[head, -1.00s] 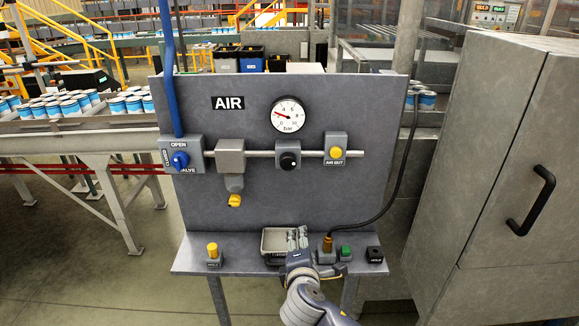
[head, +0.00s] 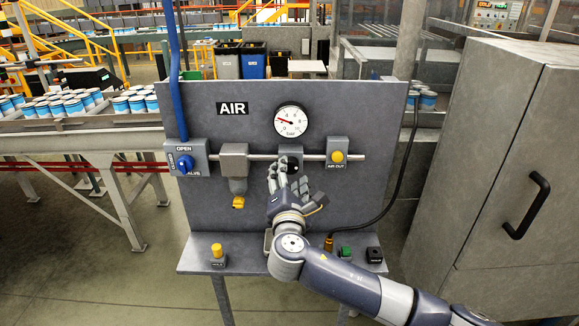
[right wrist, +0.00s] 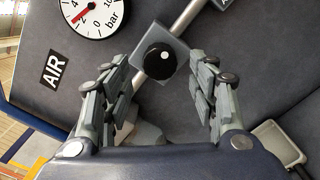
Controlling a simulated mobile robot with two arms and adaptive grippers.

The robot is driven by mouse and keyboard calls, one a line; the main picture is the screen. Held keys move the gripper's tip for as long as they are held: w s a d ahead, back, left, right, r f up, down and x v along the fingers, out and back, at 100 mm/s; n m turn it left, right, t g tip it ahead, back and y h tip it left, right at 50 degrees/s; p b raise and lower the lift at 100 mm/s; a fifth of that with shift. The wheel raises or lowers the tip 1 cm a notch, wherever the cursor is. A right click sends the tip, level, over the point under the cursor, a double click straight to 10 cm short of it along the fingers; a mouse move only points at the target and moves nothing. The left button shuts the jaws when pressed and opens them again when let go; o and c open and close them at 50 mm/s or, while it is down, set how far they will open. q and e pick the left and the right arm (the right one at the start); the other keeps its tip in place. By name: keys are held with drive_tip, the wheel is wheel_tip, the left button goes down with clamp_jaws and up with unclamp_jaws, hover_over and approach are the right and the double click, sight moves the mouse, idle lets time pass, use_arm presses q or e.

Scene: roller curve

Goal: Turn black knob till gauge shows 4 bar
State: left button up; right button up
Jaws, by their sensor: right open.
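The black knob (right wrist: 160,60) sits on a grey block on the pipe, between the two open fingers of my right gripper (right wrist: 168,75) and beyond their tips in the right wrist view. The fingers look apart from it and hold nothing. In the head view, my right gripper (head: 284,178) is in front of the panel and partly hides the knob (head: 293,164). The round white gauge (head: 291,121) is above the knob. Its red needle points left, near the 2; the gauge (right wrist: 95,12) is cut off at the top of the right wrist view. My left gripper is out of view.
A blue valve handle (head: 184,164) is on the left of the pipe, and a yellow AIR OUT button (head: 337,156) is right of the knob. The shelf below carries a yellow-topped post (head: 217,251), a green button (head: 345,252) and a tray (right wrist: 277,142). A black cable hangs at right.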

sight(291, 166)
drive_tip(key=shift+w, duration=1.5)
drive_tip(key=c, duration=1.1)
